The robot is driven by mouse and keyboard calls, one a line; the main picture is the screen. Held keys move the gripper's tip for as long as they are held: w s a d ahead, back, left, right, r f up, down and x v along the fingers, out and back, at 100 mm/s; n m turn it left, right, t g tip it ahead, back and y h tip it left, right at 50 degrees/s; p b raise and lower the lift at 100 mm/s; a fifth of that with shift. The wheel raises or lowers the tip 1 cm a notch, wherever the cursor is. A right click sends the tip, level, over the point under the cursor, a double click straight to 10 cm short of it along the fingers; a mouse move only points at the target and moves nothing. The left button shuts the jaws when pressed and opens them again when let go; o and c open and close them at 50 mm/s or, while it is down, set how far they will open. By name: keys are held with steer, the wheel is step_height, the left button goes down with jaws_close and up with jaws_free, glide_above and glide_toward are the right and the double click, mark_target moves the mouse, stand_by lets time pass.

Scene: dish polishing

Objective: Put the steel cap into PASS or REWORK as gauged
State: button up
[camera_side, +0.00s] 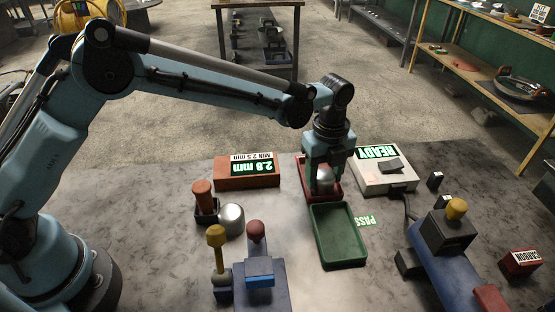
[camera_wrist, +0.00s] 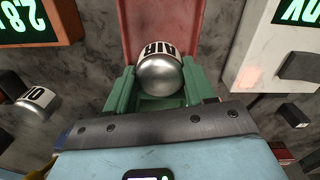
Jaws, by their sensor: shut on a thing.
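The steel cap (camera_side: 324,174), a shiny silver dome with a white band marked "AIR", is between the fingers of my gripper (camera_side: 325,162). In the wrist view the cap (camera_wrist: 160,76) sits between the green fingers (camera_wrist: 162,92). My gripper is shut on it, over the red tray (camera_side: 334,191); I cannot tell whether the cap touches the tray floor. The red tray (camera_wrist: 136,25) also shows behind the cap in the wrist view. The green tray (camera_side: 338,256), beside a "PASS" label (camera_side: 365,220), is empty. The orange gauge (camera_side: 247,179) reads 2.8 mm, with "MIN 2.5 mm" on it.
A second silver dome (camera_side: 231,219) stands on the left by an orange-handled tool (camera_side: 202,192). A white box (camera_side: 384,181) reading READY is right of the red tray. Blue fixtures with knobs (camera_side: 258,280) stand in front and at right (camera_side: 447,235).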

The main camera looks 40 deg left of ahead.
mark_target(324, 174)
steer(key=shift+f, duration=0.1)
steer(key=o, duration=1.3)
step_height(324, 174, up, 12)
steer(key=s+a+r+n+t, duration=0.2)
steer(key=s+a+r+n, duration=0.15)
steer(key=a+n, duration=0.25)
steer(key=s+a+f+n+t, duration=0.2)
steer(key=s+a+n, duration=0.5)
steer(key=n, duration=0.2)
steer(key=s+a+f+n+t, duration=0.2)
steer(key=s+a+n+t, duration=0.1)
steer(key=s+a+n, duration=0.4)
steer(key=shift+s+n, duration=0.45)
steer(key=shift+n, duration=0.95)
